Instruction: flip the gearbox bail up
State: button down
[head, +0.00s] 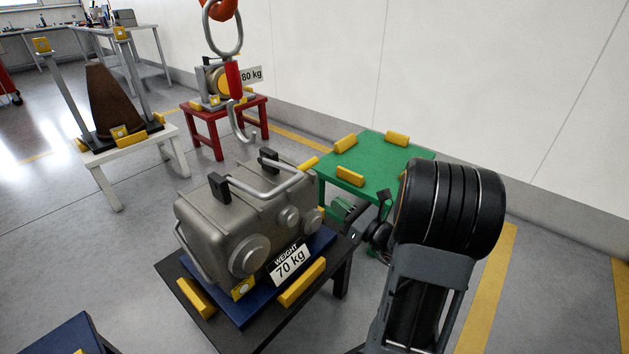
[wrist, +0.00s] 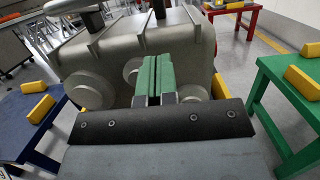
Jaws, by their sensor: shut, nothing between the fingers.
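The gearbox (head: 235,215) is a grey ribbed casing with round bosses and a "70 kg" weight label. Its bail (head: 268,190) is a bent grey bar hinged at two black brackets on top; it lies low, leaning toward the right side of the casing. In the wrist view the gearbox (wrist: 110,58) fills the upper middle, and part of the bail (wrist: 70,6) shows at the top left edge. My gripper (head: 340,207) is at the right of the gearbox, below the bail's height and apart from it. Its green fingers (wrist: 155,62) are closed together and empty, pointing at the casing.
The gearbox sits on a blue base with yellow blocks on a dark stand (head: 180,272). A green table (head: 375,160) stands behind my gripper. A hoist hook (head: 240,125) hangs behind the gearbox. A red stand (head: 203,133) and white stand (head: 110,158) are farther back.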

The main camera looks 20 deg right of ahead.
jog(key=w+a+r+b, duration=0.1)
jog(key=w+a+r, duration=0.2)
jog(key=w, duration=0.4)
jog(key=shift+w+a+r+b, duration=0.25)
jog(key=shift+w+r+b, duration=0.15)
jog(key=shift+r, duration=0.35)
